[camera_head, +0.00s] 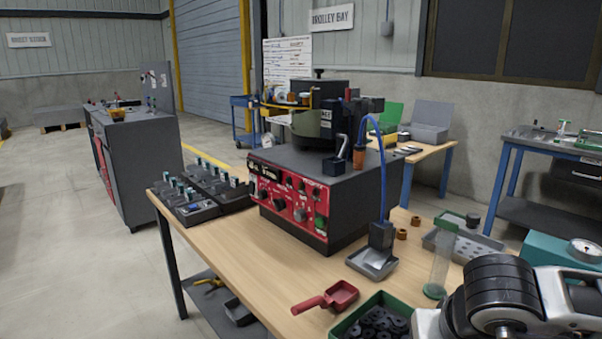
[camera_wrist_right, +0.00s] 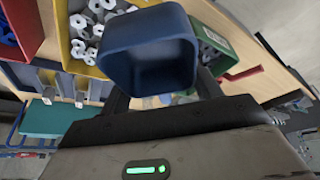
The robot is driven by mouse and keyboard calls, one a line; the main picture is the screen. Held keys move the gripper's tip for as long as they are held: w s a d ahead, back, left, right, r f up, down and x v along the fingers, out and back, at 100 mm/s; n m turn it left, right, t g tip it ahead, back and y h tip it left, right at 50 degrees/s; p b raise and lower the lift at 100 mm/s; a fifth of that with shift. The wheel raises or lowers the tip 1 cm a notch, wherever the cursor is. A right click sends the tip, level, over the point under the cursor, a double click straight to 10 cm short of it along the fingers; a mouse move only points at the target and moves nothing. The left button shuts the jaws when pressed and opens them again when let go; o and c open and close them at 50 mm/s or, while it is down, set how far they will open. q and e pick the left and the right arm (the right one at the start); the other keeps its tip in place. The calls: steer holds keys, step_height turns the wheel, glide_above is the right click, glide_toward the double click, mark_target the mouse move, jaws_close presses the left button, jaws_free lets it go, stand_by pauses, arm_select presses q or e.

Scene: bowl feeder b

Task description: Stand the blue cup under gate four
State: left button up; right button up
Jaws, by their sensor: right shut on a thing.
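The blue cup (camera_wrist_right: 150,52) is a dark-blue, square-sided cup with rounded corners, its hollow facing the right wrist camera. My right gripper (camera_wrist_right: 162,96) is shut on it, with a dark finger at either side, and holds it in front of a row of part bins. Grey flap-like pieces (camera_wrist_right: 68,84) show below the bins at the left of the wrist view; I cannot tell which one is gate four. In the head view my right arm fills the lower right corner, and its gripper and the cup are out of frame. My left gripper is in neither view.
The wrist view shows a yellow bin (camera_wrist_right: 66,50) of white nuts, a red bin (camera_wrist_right: 33,25) and a green bin (camera_wrist_right: 222,63). On the bench are the red-panelled feeder (camera_head: 290,205), a red scoop (camera_head: 338,295), a clear tube (camera_head: 440,262) and a grey tray (camera_head: 360,268).

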steer(key=shift+s+a+f+n, duration=0.2)
steer(key=shift+s+f+n, duration=0.35)
steer(key=shift+n, duration=0.15)
